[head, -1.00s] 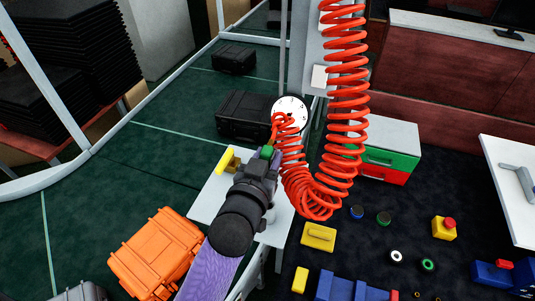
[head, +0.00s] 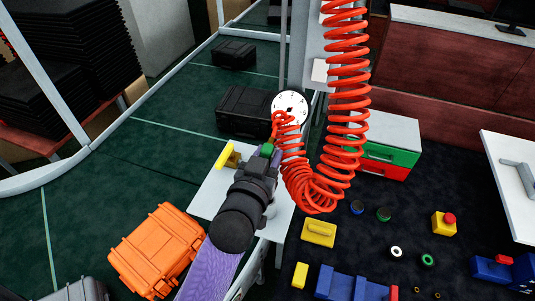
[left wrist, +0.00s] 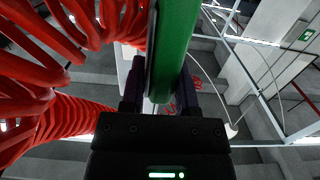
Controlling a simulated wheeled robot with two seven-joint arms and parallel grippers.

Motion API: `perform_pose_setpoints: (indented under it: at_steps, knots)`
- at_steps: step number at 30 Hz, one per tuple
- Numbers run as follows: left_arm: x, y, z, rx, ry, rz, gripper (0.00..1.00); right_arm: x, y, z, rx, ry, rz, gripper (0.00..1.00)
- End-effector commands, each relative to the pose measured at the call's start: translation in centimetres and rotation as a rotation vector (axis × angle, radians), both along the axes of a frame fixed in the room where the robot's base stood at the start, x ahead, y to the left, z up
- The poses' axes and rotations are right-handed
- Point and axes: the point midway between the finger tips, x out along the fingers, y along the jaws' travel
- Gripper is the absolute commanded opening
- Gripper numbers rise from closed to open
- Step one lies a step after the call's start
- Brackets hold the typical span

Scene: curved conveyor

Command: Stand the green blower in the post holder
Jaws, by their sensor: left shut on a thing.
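The green blower (head: 267,150) shows as a small green piece at the end of my left arm, by the red coiled hose. My left gripper (head: 265,161) is shut on it above the small white table. In the left wrist view the blower (left wrist: 177,35) is a long green body between the fingers of my left gripper (left wrist: 160,92), extending up out of the frame. My arm hides much of the blower in the head view. I cannot make out the post holder for certain. My right gripper is not in view.
The red coiled hose (head: 347,90) hangs close beside my left gripper. The white table (head: 211,191) has a yellow piece (head: 226,157) at its back left. A round gauge (head: 290,107) stands behind. An orange case (head: 157,250) lies on the floor at left.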

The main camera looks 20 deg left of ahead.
Motion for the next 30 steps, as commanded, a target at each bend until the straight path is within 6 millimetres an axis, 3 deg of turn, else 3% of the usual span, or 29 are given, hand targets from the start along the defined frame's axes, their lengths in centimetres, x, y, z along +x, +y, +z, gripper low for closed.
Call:
perform_pose_setpoints:
  at_steps: [30]
  knots:
    - [0.02,0.05,0.08,-0.001,-0.001,0.0,0.0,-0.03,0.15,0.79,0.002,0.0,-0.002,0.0]
